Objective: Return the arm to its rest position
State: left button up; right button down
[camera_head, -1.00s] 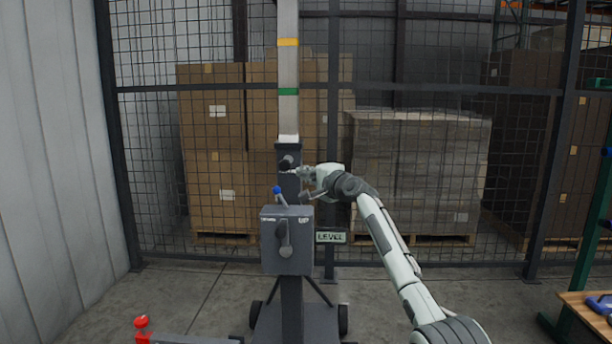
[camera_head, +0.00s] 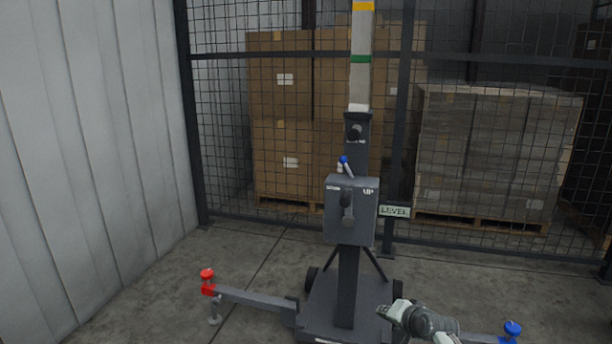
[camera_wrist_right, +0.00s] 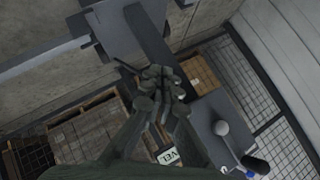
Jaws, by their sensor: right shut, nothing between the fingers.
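My right gripper (camera_head: 384,309) shows at the bottom of the head view, low in front of the base of a grey mast stand (camera_head: 348,270). It also shows in the right wrist view (camera_wrist_right: 160,78), with its fingers together and nothing between them. The stand carries a grey box (camera_head: 350,210) with a crank handle and a blue-knobbed lever (camera_head: 344,160). In the head view the gripper is apart from the box, below and to the right of it. My left gripper is not in view.
The stand's outriggers spread low, one with a red knob (camera_head: 207,274), one with a blue knob (camera_head: 512,328). A small LEVEL sign (camera_head: 395,211) is beside the box. A mesh fence (camera_head: 225,130) stands behind, with stacked cartons (camera_head: 290,90) beyond. A pale wall (camera_head: 90,150) is at left.

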jog(key=s+d+f+n+g+h, duration=0.1)
jog(key=s+d+f+n+g, duration=0.1)
jog(key=s+f, duration=0.75)
jog(key=s+d+f+n+g+h, duration=0.15)
jog(key=s+f, duration=0.45)
jog(key=s, duration=0.6)
jog(key=s+d+f+n+g, duration=0.1)
jog(key=s+f+n+g, duration=0.15)
jog(key=s+f, duration=0.65)
jog(key=s+d+f+n+g+h, duration=0.1)
jog(key=s+d+n+g, duration=0.1)
jog(key=s, duration=1.4)
jog(key=shift+s+d+n, duration=0.2)
jog(key=shift+n, duration=0.3)
